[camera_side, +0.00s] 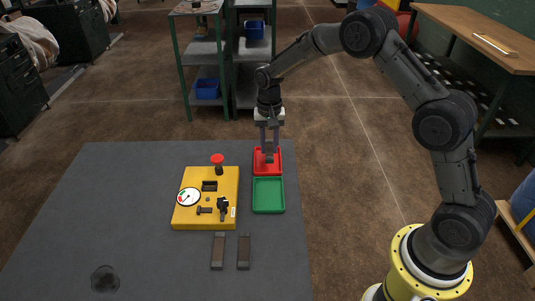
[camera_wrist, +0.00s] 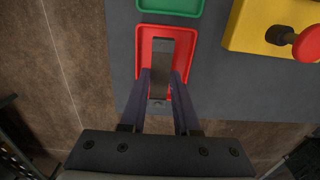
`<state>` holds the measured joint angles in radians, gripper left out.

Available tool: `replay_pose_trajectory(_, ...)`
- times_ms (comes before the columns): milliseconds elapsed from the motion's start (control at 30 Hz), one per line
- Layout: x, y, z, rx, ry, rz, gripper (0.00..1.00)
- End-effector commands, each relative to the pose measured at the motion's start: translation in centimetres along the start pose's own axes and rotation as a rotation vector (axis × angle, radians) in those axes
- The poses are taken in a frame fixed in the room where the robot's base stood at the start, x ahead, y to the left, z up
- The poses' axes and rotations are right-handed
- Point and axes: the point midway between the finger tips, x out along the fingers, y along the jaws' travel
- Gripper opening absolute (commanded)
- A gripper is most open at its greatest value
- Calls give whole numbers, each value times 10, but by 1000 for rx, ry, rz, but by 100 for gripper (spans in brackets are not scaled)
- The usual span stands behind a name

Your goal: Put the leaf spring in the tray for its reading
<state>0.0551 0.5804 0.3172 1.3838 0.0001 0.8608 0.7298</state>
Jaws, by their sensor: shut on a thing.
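My gripper (camera_side: 269,142) is over the red tray (camera_side: 259,169) in the side view, pointing down. It is shut on a grey-brown leaf spring (camera_side: 269,152). In the wrist view the leaf spring (camera_wrist: 159,75) is a flat strip between the two fingers of my gripper (camera_wrist: 161,82), with the red tray (camera_wrist: 145,42) behind it. I cannot tell whether the strip touches the tray floor. The green tray (camera_side: 268,194) is empty and adjoins the red one on its near side. Two similar dark strips (camera_side: 218,251) (camera_side: 244,252) lie side by side on the mat.
A yellow box (camera_side: 230,178) with a round dial (camera_side: 188,197), a black clamp-like part (camera_side: 223,207) and a red knob (camera_side: 217,159) stands left of the trays. A dark round thing (camera_side: 105,279) lies at the front left. The grey mat (camera_side: 110,200) is mostly clear at left.

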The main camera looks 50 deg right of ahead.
Motion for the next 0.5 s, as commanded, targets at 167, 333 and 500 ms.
replay_pose_trajectory(167,8,-5,-5,0,1,0,0)
replay_pose_trajectory(333,31,-5,-6,0,0,0,0)
replay_pose_trajectory(500,39,-6,-6,0,2,-2,0)
